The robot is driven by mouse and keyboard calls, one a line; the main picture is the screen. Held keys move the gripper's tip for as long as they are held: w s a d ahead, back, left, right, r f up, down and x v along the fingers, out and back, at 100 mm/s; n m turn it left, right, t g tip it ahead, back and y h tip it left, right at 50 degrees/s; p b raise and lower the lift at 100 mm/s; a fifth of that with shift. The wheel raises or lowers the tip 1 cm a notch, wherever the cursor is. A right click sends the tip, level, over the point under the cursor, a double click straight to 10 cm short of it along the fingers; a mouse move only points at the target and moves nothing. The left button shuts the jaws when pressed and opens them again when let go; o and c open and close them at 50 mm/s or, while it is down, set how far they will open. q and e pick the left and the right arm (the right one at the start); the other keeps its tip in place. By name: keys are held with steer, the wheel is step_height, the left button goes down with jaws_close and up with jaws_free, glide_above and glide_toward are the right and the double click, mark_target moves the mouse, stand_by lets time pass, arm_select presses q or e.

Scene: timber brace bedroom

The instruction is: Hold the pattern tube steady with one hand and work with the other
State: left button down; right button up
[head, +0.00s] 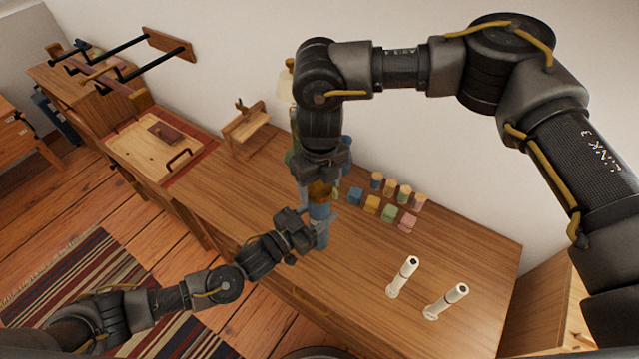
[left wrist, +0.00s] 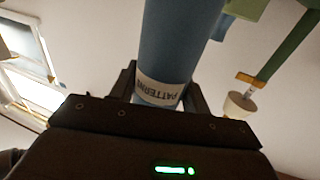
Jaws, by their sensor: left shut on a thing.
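The blue pattern tube (head: 321,213) stands upright on the wooden table, partly hidden by my arms. It fills the middle of the left wrist view (left wrist: 180,45), with a white label reading "PATTERNS" between the finger sides. My left gripper (head: 312,232) comes in from the left and is shut on the tube at its side. My right gripper (head: 320,180) points down right over the tube's top. A brown-orange part (head: 319,190) shows there between gripper and tube; I cannot tell if the jaws hold it, because their fingers are hidden.
Several coloured blocks (head: 389,209) stand right of the tube. A wooden stand (head: 245,130) is at the back left, and a light board (head: 140,150) lies further left. Tabletop left of the tube is clear.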

steer(key=shift+o, duration=1.2)
steer(key=shift+r, duration=3.8)
arm_select(q)
steer(key=c, duration=0.6)
jaws_free()
arm_select(e)
step_height(320, 180, down, 3)
steer(key=b, duration=0.3)
arm_select(q)
steer(key=shift+v, duration=5.4)
